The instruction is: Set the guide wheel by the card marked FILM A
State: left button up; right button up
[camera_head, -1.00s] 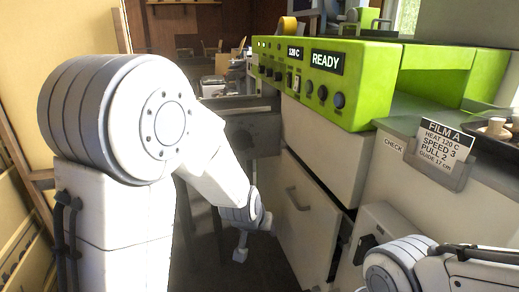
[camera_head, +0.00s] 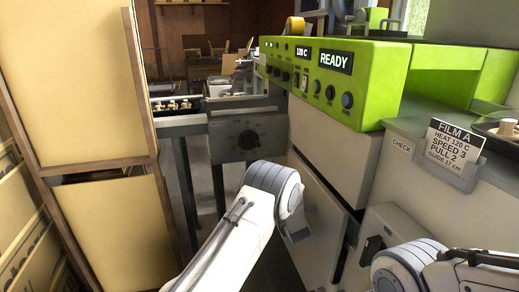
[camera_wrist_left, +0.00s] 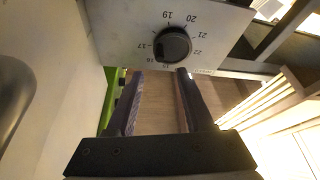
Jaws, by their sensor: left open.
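The guide wheel is a dark round knob (camera_head: 248,139) on a grey plate at the end of the rails, left of the green machine. In the left wrist view the knob (camera_wrist_left: 172,44) has numbers around it, with 17, 19, 20 and 21 readable. Its pale mark seems to point to the left, near the 16–17 side; I cannot read it exactly. The FILM A card (camera_head: 453,148) reads heat 120 C, speed 3, pull 2, guide 17 cm. My left gripper (camera_wrist_left: 160,74) is open and empty, its fingertips just below the knob in that view, apparently apart from it.
The green machine (camera_head: 360,75) shows READY and 120 C. A white cabinet door (camera_head: 317,205) hangs below it. A tall yellow panel with a wooden frame (camera_head: 140,80) stands at left. My right forearm is at bottom right, its gripper out of frame.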

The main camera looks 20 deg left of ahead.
aim_at(250, 142)
pick_arm(q)
jog(key=b+x, duration=0.2)
jog(key=x, duration=0.7)
jog(key=shift+w, duration=0.15)
jog(key=shift+c, duration=0.4)
